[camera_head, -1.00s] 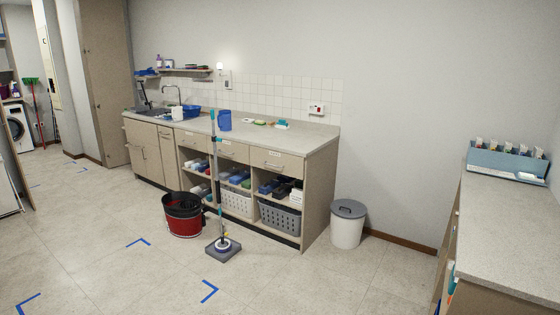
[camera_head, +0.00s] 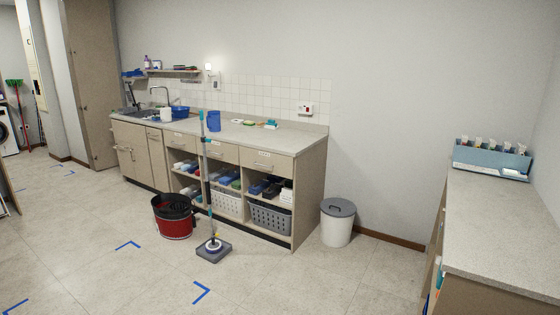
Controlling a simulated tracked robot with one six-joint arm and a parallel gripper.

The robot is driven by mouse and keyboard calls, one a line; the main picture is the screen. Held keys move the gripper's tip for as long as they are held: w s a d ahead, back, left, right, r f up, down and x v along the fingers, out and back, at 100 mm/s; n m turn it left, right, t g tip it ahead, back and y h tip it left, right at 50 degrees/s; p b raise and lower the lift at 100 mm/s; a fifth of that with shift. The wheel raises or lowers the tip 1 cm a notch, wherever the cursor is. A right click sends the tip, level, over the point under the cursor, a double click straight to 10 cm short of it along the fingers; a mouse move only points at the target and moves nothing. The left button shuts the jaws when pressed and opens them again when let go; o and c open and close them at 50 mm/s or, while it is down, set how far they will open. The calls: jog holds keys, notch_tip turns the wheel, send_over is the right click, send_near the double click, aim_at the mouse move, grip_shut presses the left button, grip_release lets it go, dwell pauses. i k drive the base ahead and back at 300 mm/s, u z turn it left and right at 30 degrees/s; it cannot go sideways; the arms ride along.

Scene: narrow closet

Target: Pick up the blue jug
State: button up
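The blue jug (camera_head: 214,121) stands upright on the long counter (camera_head: 290,143) against the back wall. It is right of the sink, just behind the top of the mop handle. My gripper is not in the view.
A mop (camera_head: 214,247) stands upright on the floor before the counter, beside a red and black bucket (camera_head: 174,222). A lidded white bin (camera_head: 338,226) is at the counter's right end. Another counter (camera_head: 500,220) runs along the right. The foreground floor is clear.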

aim_at(212, 120)
jog(key=u, duration=0.2)
jog(key=i, duration=0.7)
jog(key=u, duration=0.6)
jog(key=i, duration=0.9)
jog(key=u, duration=0.7)
jog(key=i, duration=0.75)
jog(key=u, duration=0.3)
jog(key=i, duration=2.9)
jog(key=z, duration=0.25)
